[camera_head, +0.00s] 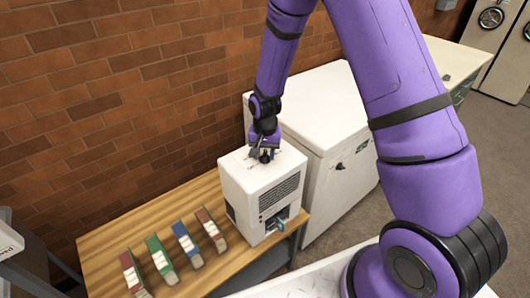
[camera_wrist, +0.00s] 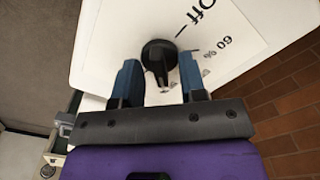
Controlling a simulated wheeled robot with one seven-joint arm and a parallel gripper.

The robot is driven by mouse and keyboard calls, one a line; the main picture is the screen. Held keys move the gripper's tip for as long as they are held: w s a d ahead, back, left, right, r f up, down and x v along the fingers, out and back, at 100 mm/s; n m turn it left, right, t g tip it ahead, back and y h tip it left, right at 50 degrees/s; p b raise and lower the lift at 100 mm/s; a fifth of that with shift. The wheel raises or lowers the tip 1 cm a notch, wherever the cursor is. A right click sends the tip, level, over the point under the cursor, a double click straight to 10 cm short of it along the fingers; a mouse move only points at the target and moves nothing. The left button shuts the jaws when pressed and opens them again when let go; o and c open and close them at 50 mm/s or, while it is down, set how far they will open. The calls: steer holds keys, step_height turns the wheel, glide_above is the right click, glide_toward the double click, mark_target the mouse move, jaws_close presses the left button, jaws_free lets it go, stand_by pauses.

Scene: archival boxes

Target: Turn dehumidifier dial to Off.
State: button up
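The dehumidifier (camera_head: 240,189) is a white box with a dark side vent, standing at the right end of the wooden table. Its black round dial (camera_wrist: 159,56) sits on the top face, with a label reading "Off" and "60 %" beside it. The dial's raised pointer is turned toward my gripper, away from the "Off" mark. My gripper (camera_wrist: 158,82) is open, with one blue-grey fingertip on either side of the dial's near end and visible space between. In the head view my gripper (camera_head: 265,153) is over the dehumidifier's top and hides most of the dial.
Several coloured boxes (camera_head: 186,245) stand in a row on the wooden table (camera_head: 100,245), left of the dehumidifier. A large white cabinet (camera_head: 325,120) stands right behind it. A brick wall (camera_head: 120,90) runs along the back. Grey floor lies to the right.

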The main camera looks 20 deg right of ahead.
jaws_close()
steer(key=shift+n, duration=0.4)
steer(key=n, duration=0.5)
steer(key=shift+n, duration=0.3)
steer(key=n, duration=1.3)
steer(key=shift+n, duration=0.3)
steer(key=n, duration=0.7)
